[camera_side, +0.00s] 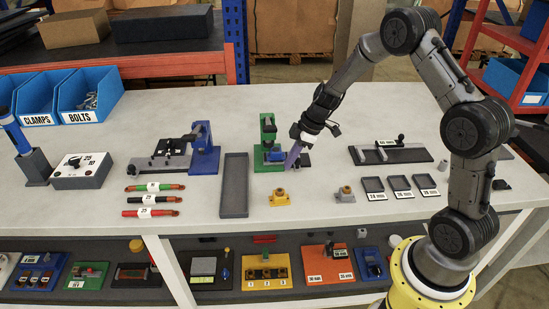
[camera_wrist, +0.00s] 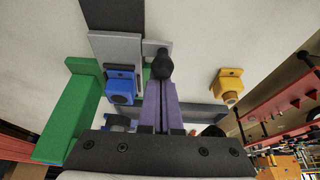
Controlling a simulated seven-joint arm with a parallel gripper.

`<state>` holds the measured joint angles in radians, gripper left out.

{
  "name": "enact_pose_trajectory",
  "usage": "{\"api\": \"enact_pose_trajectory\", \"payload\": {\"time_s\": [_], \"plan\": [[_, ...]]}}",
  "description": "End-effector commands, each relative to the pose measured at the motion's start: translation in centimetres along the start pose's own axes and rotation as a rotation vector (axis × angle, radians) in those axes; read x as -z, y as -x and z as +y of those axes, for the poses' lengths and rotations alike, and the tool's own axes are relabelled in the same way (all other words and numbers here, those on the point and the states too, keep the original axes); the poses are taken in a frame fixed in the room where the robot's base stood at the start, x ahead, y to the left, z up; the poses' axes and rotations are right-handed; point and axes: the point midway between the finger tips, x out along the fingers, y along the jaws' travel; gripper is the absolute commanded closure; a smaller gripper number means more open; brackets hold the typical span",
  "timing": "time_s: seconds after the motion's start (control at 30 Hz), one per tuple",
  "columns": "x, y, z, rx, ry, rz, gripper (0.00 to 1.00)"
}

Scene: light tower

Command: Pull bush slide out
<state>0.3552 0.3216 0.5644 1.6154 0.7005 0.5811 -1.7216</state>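The green fixture (camera_side: 268,132) stands on the table in the side view, and its green block (camera_wrist: 70,112) is at the left of the wrist view. A blue block (camera_wrist: 120,88) sits on its grey plate (camera_wrist: 115,48). A black knob (camera_wrist: 162,65) shows just beyond my fingertips, beside the blue block, on a small grey piece that seems to be the bush slide. My gripper (camera_side: 292,158) points down at the right of the fixture. Its purple fingers (camera_wrist: 160,95) are close together with a thin line between them. Contact with the knob is unclear.
A yellow block (camera_side: 279,198) and a grey one (camera_side: 344,194) stand in front. A long dark tray (camera_side: 234,188) lies to the left. A blue fixture (camera_side: 205,155) stands further left. Several small trays (camera_side: 398,184) and a dark rail plate (camera_side: 390,155) lie right.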

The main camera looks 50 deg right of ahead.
Motion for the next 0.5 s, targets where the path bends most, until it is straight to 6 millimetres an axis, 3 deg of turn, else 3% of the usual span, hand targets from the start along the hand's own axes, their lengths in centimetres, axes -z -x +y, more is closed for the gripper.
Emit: {"api": "enact_pose_trajectory", "payload": {"time_s": [0.5], "plan": [[-1.6,0.6,0.0,0.001,-0.001,-0.001,1.0]]}}
